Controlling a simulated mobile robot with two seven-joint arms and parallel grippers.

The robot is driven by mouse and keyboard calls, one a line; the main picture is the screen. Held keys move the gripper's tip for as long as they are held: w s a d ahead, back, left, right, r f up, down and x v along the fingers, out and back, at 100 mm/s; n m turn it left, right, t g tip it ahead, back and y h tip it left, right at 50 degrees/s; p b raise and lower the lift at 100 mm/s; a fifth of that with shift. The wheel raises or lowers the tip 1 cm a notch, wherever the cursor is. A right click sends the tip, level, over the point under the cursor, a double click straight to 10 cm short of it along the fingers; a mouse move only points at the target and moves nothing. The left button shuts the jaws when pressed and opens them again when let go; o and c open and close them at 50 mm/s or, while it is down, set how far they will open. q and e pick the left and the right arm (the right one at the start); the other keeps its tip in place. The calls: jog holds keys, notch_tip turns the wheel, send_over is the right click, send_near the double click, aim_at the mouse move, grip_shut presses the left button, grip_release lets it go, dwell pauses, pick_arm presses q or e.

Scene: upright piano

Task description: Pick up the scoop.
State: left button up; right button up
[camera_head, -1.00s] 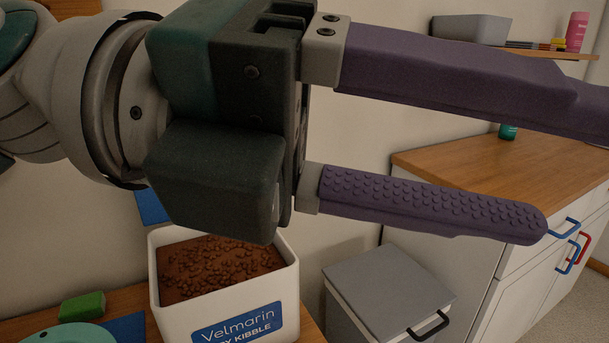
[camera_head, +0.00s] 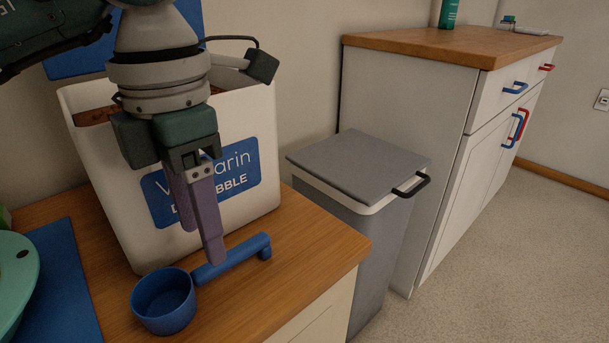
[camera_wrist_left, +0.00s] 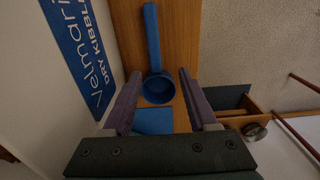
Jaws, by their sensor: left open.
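The blue scoop (camera_head: 165,302) lies on the wooden counter in front of the kibble bin. Its round cup is toward the front left and its handle (camera_head: 232,259) runs to the back right, ending in a short crosspiece. My left gripper (camera_head: 203,245) points down above the scoop, its purple fingers apart and empty, near where handle meets cup. In the left wrist view the scoop (camera_wrist_left: 152,40) shows beyond and between the open fingers (camera_wrist_left: 159,76). I cannot tell the exact height between fingertips and scoop. My right gripper is not in view.
The white kibble bin (camera_head: 245,120) stands close behind the gripper. A blue mat (camera_head: 68,285) and a teal bowl (camera_head: 12,275) are at the left. Beyond the counter's right edge stand a grey lidded bin (camera_head: 355,165) and a white cabinet (camera_head: 400,100).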

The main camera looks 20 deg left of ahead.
aim_at(210, 277)
pick_arm(q)
jog(key=f+b, duration=0.1)
jog(key=f, duration=0.1)
jog(key=w+f+b, duration=0.1)
jog(key=f, duration=0.2)
jog(key=shift+a, duration=0.15)
jog(key=shift+f, duration=0.45)
grip_shut()
